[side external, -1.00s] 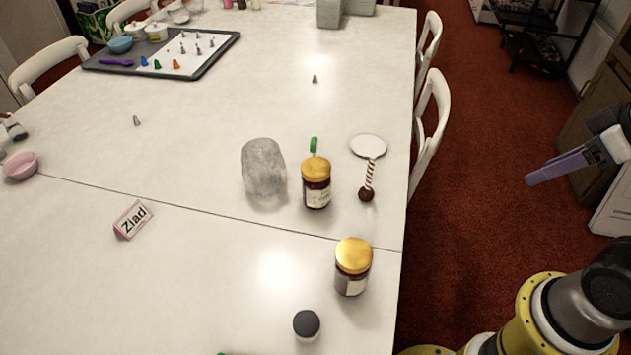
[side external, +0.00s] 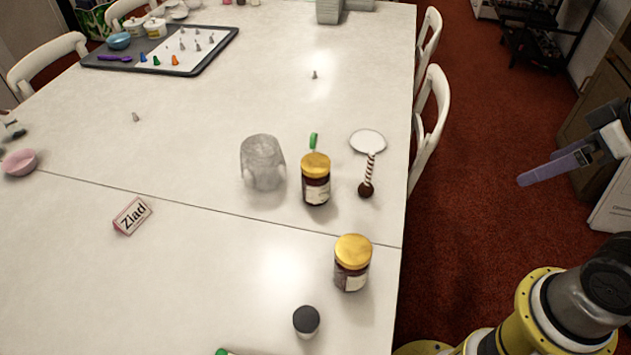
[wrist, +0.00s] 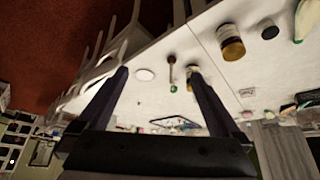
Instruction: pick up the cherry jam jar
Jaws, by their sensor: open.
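Two dark red jars with gold lids and pale labels stand upright on the white table; I cannot read which is cherry. The nearer jar (side external: 351,276) is by the table's right edge, and the farther jar (side external: 316,190) stands behind it, slightly left. In the wrist view the nearer jar (wrist: 230,41) is fully visible, while the farther one is partly hidden by a finger. My gripper (side external: 522,181) is open and empty, off the table's right side, apart from both jars. Its two dark fingers (wrist: 157,73) spread apart in the wrist view.
A clear glass (side external: 263,163) stands left of the farther jar. A striped stick with a brown ball (side external: 368,177) and a white disc (side external: 368,141) lie to its right. A dark-capped container (side external: 306,322) stands before the nearer jar.

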